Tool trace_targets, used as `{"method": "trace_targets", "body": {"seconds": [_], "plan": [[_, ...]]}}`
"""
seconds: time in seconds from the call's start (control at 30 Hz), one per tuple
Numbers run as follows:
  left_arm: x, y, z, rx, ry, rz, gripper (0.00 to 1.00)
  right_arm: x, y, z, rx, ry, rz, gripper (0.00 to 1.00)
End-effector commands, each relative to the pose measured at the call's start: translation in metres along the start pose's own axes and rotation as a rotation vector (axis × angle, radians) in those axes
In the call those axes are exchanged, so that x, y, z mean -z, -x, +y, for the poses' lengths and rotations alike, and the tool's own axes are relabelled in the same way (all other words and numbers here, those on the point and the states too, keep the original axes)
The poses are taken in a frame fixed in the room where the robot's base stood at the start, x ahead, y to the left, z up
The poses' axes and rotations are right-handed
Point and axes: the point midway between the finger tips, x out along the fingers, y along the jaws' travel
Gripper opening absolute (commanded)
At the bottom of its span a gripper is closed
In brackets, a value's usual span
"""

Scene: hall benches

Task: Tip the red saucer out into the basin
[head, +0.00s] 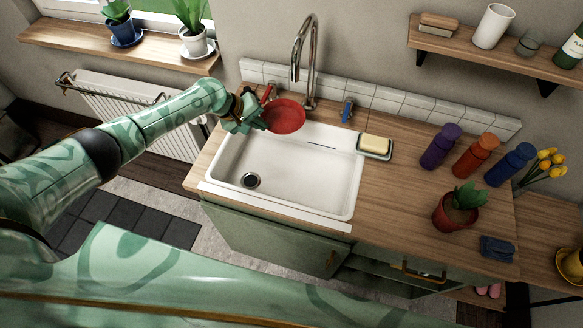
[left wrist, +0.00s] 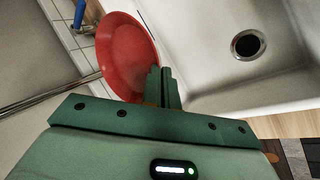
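The red saucer (head: 284,117) is over the back left corner of the white basin (head: 358,185) in the head view. My left gripper (head: 250,118) is at the saucer's left edge, its fingers close together on the rim. In the left wrist view the saucer (left wrist: 128,50) is beside the fingertips (left wrist: 162,86), which look shut on its edge. The basin's inner floor and dark drain (left wrist: 247,45) show to the right there. I cannot make out any contents in the saucer. My right gripper is not in view.
A tall tap (head: 309,65) stands behind the basin, between a red handle (head: 267,93) and a blue handle (head: 347,109). A soap dish (head: 375,146) sits at the basin's right. Several bottles and a potted plant (head: 455,212) stand further right on the counter.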

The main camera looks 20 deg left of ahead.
Motion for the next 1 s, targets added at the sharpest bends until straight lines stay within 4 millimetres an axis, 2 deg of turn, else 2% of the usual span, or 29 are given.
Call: {"method": "trace_targets", "body": {"seconds": [0.33, 0.77, 1.0], "plan": [[0.001, 0.004, 0.003, 0.000, 0.005, -0.006, 0.00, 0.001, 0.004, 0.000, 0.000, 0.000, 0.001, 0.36], [0.003, 0.042, 0.031, -0.001, 0.005, -0.005, 0.00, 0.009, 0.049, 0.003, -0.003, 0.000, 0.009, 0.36], [0.003, 0.041, 0.030, 0.000, 0.005, -0.006, 0.00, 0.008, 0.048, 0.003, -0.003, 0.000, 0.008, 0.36]]}}
